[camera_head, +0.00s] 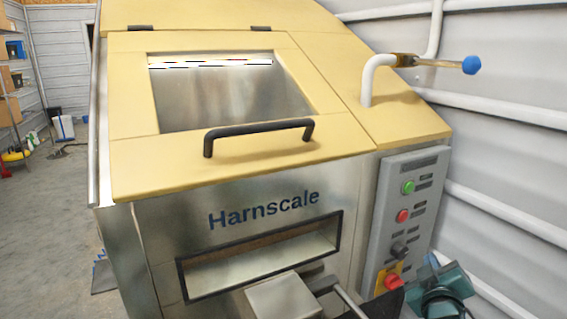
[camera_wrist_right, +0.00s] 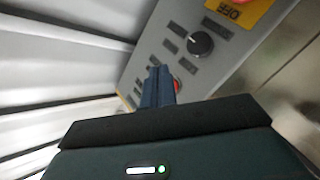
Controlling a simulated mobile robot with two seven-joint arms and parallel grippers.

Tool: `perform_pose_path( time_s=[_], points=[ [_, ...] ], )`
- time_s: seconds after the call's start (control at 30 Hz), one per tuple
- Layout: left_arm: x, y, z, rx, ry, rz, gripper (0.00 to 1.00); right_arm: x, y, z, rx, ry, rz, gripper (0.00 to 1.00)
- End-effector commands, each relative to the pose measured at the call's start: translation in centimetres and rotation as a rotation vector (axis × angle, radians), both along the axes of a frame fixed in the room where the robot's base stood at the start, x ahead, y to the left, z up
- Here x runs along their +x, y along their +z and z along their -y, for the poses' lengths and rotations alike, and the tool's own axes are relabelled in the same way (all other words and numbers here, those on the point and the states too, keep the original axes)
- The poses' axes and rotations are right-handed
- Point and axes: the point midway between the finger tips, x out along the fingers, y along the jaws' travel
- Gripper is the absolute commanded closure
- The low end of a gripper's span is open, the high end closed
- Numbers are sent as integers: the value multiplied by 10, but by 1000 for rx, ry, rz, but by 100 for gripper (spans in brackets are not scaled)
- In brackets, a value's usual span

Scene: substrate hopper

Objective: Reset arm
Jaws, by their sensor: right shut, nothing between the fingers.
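My right gripper (camera_head: 433,262) is at the lower right of the head view, beside the grey control panel (camera_head: 418,165) of the hopper. In the right wrist view its blue fingers (camera_wrist_right: 158,78) are together and empty, pointing at the panel (camera_wrist_right: 165,55). A red button (camera_wrist_right: 177,86) is partly hidden behind the fingers; I cannot tell whether they touch it. The panel carries a green button (camera_head: 408,187), a red button (camera_head: 403,216), a black knob (camera_head: 399,250) and a red emergency stop (camera_head: 393,282). My left gripper is not in view.
The steel hopper body (camera_head: 165,240) has a closed yellow lid (camera_head: 130,150) with a window and black handle (camera_head: 258,131). A white pipe (camera_head: 366,85) with a blue-ended lever (camera_head: 471,65) stands right. A ribbed wall (camera_head: 510,160) borders the right; open floor (camera_head: 55,215) lies left.

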Motion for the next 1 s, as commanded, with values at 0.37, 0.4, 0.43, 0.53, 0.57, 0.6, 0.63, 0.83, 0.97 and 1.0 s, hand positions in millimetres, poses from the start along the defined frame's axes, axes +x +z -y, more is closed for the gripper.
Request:
perform_pose_path(
  time_s=[0.37, 0.4, 0.43, 0.53, 0.57, 0.6, 0.63, 0.83, 0.97, 1.0],
  points=[
    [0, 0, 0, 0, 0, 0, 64, -162, -138, -78, 506, -11, -595, 100],
    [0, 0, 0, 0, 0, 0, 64, -176, -143, -84, 536, -13, -641, 100],
    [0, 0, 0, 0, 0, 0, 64, -186, -147, -89, 555, -15, -673, 100],
    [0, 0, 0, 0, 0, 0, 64, -217, -157, -103, 615, -21, -777, 100],
    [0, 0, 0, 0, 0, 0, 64, -226, -159, -107, 629, -22, -805, 100],
    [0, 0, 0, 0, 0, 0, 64, -238, -161, -112, 649, -23, -844, 100],
    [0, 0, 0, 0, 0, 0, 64, -246, -163, -115, 663, -26, -871, 100],
    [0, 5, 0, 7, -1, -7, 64, -284, -162, -135, 727, -18, -991, 100],
    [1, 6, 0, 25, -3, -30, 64, -269, -160, -142, 732, 33, -925, 100],
    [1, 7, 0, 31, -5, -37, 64, -265, -159, -145, 734, 51, -903, 100]
  ],
)
